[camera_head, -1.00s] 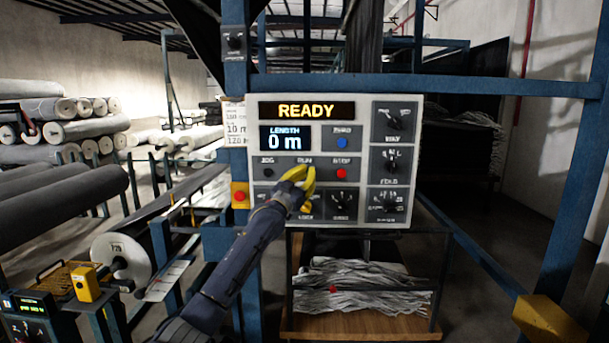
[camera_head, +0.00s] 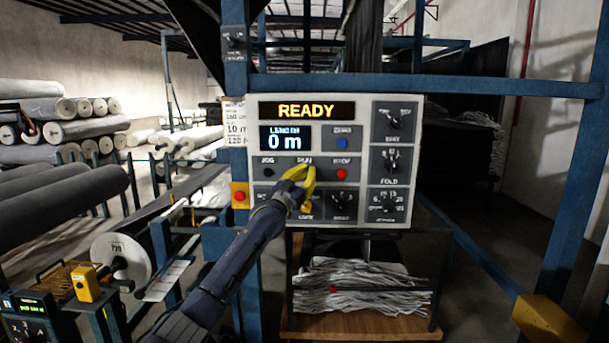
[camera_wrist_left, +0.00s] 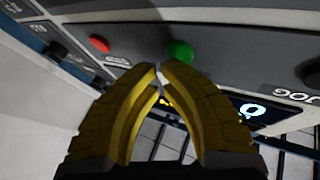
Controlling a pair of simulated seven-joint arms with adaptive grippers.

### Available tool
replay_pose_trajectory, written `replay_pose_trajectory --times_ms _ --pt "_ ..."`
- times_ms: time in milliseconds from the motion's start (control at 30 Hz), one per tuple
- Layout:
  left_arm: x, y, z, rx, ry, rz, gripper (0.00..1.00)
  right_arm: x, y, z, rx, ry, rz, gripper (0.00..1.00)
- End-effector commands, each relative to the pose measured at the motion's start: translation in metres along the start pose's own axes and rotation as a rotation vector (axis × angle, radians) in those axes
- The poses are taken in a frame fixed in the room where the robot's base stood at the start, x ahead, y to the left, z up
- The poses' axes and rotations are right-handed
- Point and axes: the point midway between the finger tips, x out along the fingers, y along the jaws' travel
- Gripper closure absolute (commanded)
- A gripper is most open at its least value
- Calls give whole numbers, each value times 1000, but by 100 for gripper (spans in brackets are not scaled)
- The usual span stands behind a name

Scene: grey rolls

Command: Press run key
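The control panel (camera_head: 365,155) shows READY and a length of 0 m. The RUN label (camera_head: 304,161) shows above my left gripper (camera_head: 308,170), whose yellow fingers hide the run key in the head view. In the left wrist view the green run key (camera_wrist_left: 180,52) shows just past the fingertips of the left gripper (camera_wrist_left: 161,68). The fingers are closed together with nothing held, only a sliver of gap between the tips. I cannot tell whether they touch the key. My right gripper is not in view.
The red STOP button (camera_head: 342,174) sits right of the fingers, and the black JOG button (camera_head: 269,174) left. Knobs (camera_head: 389,203) fill the panel's right and lower parts. A blue beam (camera_head: 480,85) crosses in front. A red button on a yellow box (camera_head: 240,196) is at the left.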

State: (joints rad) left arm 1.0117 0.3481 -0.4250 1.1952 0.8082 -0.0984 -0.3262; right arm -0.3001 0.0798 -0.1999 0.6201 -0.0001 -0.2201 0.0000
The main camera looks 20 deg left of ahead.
Motion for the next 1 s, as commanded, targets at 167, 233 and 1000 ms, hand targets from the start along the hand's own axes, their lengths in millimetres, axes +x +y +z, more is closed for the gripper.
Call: replay_pose_trajectory --times_ms 167,233,1000 --pt "0 0 0 0 0 0 100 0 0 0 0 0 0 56" --pt "1 0 0 0 0 0 100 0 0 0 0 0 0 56" --pt "7 -3 3 -1 1 0 100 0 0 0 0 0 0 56"
